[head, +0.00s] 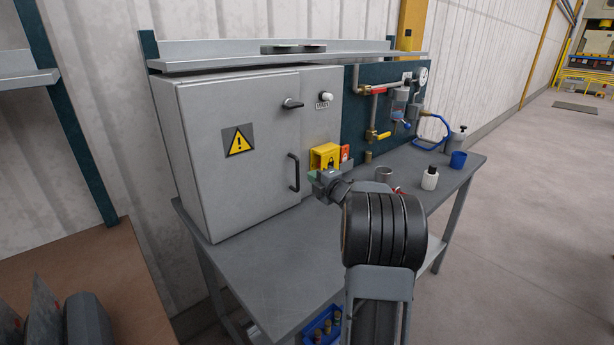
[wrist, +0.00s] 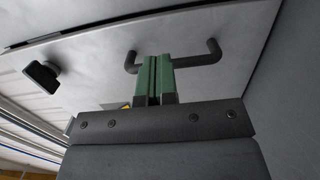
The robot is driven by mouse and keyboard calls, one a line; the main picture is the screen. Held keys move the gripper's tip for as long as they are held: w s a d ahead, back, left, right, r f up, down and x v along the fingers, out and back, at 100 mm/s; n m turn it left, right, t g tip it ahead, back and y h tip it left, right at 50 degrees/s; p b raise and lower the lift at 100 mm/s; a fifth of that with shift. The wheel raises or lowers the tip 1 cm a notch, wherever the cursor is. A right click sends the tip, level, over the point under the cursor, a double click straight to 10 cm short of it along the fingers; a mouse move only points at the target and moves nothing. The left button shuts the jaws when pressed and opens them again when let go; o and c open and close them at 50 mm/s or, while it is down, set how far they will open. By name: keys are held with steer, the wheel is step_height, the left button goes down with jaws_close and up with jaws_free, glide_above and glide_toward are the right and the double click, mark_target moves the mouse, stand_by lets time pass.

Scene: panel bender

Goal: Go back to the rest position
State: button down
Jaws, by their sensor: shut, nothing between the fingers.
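My gripper (head: 318,178) is in front of the grey cabinet (head: 225,165), to the right of its black door handle (head: 293,172) in the head view. Its body is partly hidden by my own arm. In the wrist view my gripper's green fingers (wrist: 155,78) are together, with nothing between them. The black door handle (wrist: 205,58) shows behind the fingertips there. I cannot tell for sure whether they touch it. The cabinet door appears closed.
The cabinet stands on a grey workbench (head: 270,265). A pipe panel (head: 370,105) is behind. A shelf (head: 280,58) runs above. Floor at right is clear.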

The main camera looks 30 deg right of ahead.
steer(key=s+d, duration=0.1)
steer(key=s, duration=0.6)
steer(key=shift+d+b, duration=0.3)
steer(key=shift+b, duration=0.05)
